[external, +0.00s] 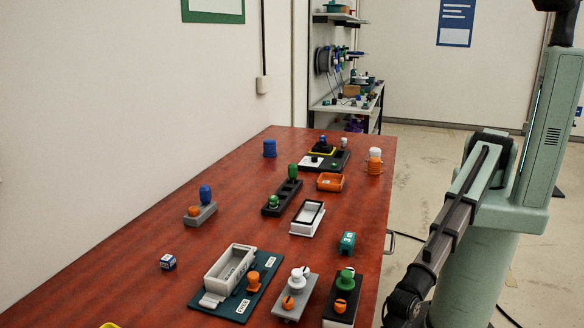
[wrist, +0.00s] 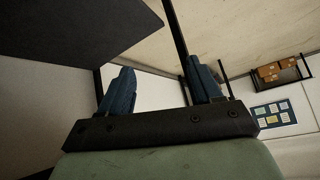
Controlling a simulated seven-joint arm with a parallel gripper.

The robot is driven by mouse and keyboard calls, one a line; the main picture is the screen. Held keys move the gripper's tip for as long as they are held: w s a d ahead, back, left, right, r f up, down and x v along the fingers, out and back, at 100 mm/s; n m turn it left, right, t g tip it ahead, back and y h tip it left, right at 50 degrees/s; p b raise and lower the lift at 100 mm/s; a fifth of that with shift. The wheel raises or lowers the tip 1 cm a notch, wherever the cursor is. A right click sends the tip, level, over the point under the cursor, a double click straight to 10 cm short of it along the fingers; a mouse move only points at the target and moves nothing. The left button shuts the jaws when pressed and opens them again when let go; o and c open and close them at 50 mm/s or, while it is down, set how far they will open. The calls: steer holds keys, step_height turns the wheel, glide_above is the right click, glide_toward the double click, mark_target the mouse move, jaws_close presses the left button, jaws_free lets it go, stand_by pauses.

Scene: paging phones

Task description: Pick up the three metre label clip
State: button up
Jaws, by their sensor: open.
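A small teal clip (external: 347,243) with white marking stands on the red-brown table near its right edge in the external view; the marking is too small to read surely. A small white and blue cube (external: 168,262) with markings lies on the left part of the table, also unreadable. I cannot tell for certain which is the three metre label clip. My gripper (wrist: 162,82) shows in the wrist view with its two blue fingers apart and nothing between them. In the external view my arm is at the right, off the table, and its fingers are not visible.
A teal board with a grey tray (external: 230,268), a grey base with white knobs (external: 296,293) and a black base with a green knob (external: 343,295) stand near the front. The table's left middle is mostly clear.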

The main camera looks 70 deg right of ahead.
steer(key=s+a+r+m+y, duration=0.15)
steer(key=a+r, duration=0.35)
steer(key=r, duration=0.6)
steer(key=s+a+r+m+y, duration=0.1)
steer(key=a+r+y, duration=0.3)
steer(key=r, duration=0.8)
steer(key=w+d+r+m, duration=0.1)
steer(key=w+r+m, duration=0.25)
steer(key=r, duration=0.65)
steer(key=w+d+r+m, duration=0.2)
steer(key=w+r+m, duration=0.15)
steer(key=r, duration=0.55)
steer(key=m+g+h, duration=0.2)
steer(key=m+h, duration=1.2)
steer(key=m, duration=0.8)
glide_above(350, 235)
steer(key=w, duration=0.1)
step_height(350, 235, down, 3)
steer(key=shift+y, duration=0.25)
step_height(350, 235, down, 8)
steer(key=shift+d+r, duration=0.1)
steer(key=shift+d, duration=0.05)
steer(key=shift+s+f, duration=0.25)
steer(key=shift+f, duration=1.05)
steer(key=shift+s+f, duration=0.2)
steer(key=shift+f, duration=1.1)
